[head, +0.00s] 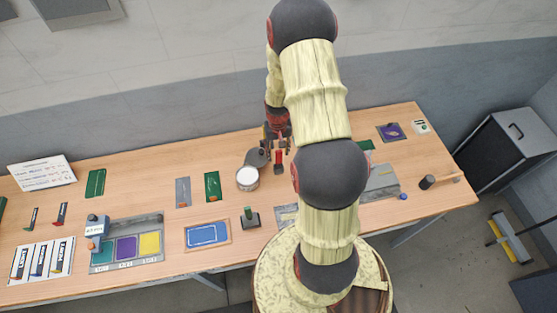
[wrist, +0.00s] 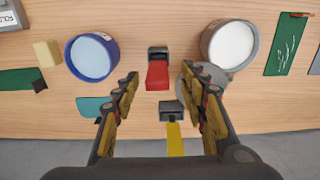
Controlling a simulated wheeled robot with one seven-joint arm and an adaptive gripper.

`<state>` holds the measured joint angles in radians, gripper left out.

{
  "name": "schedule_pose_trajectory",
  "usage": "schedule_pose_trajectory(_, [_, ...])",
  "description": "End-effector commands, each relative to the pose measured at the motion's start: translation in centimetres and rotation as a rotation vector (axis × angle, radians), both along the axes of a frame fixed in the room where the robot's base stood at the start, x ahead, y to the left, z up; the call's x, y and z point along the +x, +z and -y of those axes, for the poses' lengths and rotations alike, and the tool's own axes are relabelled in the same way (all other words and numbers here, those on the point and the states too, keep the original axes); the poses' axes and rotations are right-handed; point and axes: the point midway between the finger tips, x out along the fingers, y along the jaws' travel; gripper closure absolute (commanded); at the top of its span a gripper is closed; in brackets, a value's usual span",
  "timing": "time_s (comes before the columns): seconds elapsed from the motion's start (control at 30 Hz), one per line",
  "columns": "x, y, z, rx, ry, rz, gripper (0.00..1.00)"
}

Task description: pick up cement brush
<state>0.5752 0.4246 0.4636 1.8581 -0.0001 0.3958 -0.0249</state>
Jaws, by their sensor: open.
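In the wrist view, a red-handled tool with a dark head (wrist: 158,73) sits on the table between two pots. A yellow-handled piece with a dark block (wrist: 174,140) sits nearer the bottom of that view. Either could be the cement brush; I cannot tell which from their looks. My gripper (wrist: 161,86) is open and empty, its two fingers spread on either side of the red handle in the picture. I cannot tell its height above the table. In the head view my gripper (head: 277,133) is above the table, beside the grey can, and partly hidden by my arm.
A grey can of white stuff (wrist: 229,45) stands right, with a grey disc (wrist: 190,72) beside it. A blue pot (wrist: 91,56) stands left, near a cream block (wrist: 47,53). A three-colour tray (head: 125,247) and a blue pad (head: 207,234) lie further left on the table.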

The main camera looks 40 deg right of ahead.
Motion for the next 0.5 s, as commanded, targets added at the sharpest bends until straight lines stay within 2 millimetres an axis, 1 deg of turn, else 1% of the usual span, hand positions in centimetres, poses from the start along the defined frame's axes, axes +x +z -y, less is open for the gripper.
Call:
schedule_pose_trajectory(0.33, [-0.1,-3.8,0.3,0.001,0.001,-0.002,0.57])
schedule_pose_trajectory(0.5, [-0.1,-4.8,0.3,0.0,0.0,0.0,0.57])
